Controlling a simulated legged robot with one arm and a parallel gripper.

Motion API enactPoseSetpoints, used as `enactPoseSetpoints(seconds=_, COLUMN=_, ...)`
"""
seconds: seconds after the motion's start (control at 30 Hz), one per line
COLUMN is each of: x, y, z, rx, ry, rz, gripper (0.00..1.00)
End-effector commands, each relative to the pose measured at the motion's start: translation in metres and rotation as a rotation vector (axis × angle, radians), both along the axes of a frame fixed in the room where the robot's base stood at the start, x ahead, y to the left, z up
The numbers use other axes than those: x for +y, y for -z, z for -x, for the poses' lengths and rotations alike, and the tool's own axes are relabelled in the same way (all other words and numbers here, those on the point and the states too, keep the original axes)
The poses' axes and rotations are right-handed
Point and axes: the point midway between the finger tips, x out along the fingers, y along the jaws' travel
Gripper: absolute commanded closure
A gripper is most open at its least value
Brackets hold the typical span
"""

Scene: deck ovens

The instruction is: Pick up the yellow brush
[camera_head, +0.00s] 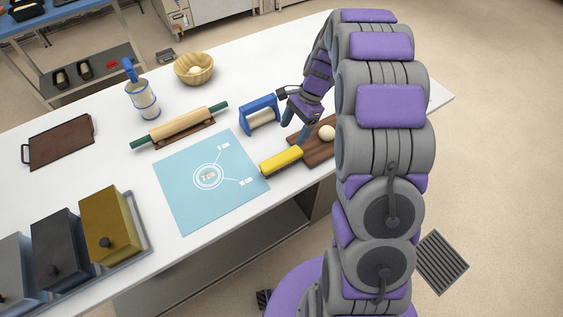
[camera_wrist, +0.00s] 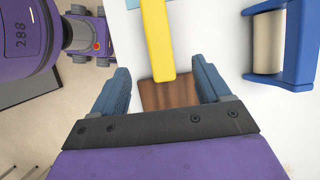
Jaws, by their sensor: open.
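The yellow brush (camera_head: 281,160) lies on the white table beside the blue mat, its right end by the brown wooden board (camera_head: 318,150). In the wrist view the yellow brush (camera_wrist: 158,38) runs down from the top edge, and its near end lies between the lines of my two fingers. My gripper (camera_wrist: 158,80) is open and empty, its blue fingers on either side of that end. In the head view my gripper (camera_head: 305,135) is over the board, just right of the brush. I cannot tell its exact height. The brush's far end is cut off in the wrist view.
A blue-framed roller (camera_head: 260,118) stands close behind the brush. A pale dough ball (camera_head: 327,132) sits on the board. The blue mat (camera_head: 190,215), a rolling pin (camera_head: 178,126), a basket (camera_head: 193,68) and a white pot (camera_head: 143,102) are further left. Lidded bins (camera_head: 110,225) stand front left.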

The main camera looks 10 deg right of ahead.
Motion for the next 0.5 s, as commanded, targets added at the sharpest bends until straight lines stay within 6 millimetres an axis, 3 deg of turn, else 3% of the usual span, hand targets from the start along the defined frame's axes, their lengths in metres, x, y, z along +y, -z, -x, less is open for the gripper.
enactPoseSetpoints(seconds=0.03, x=0.005, y=0.013, z=0.003, rx=0.005, ry=-0.002, rz=-0.001, gripper=0.23)
enactPoseSetpoints(seconds=0.3, x=0.022, y=0.057, z=0.008, rx=0.001, ry=-0.001, rz=0.0, gripper=0.23)
enactPoseSetpoints(seconds=0.5, x=0.028, y=0.07, z=0.01, rx=0.001, ry=0.0, rz=-0.001, gripper=0.23)
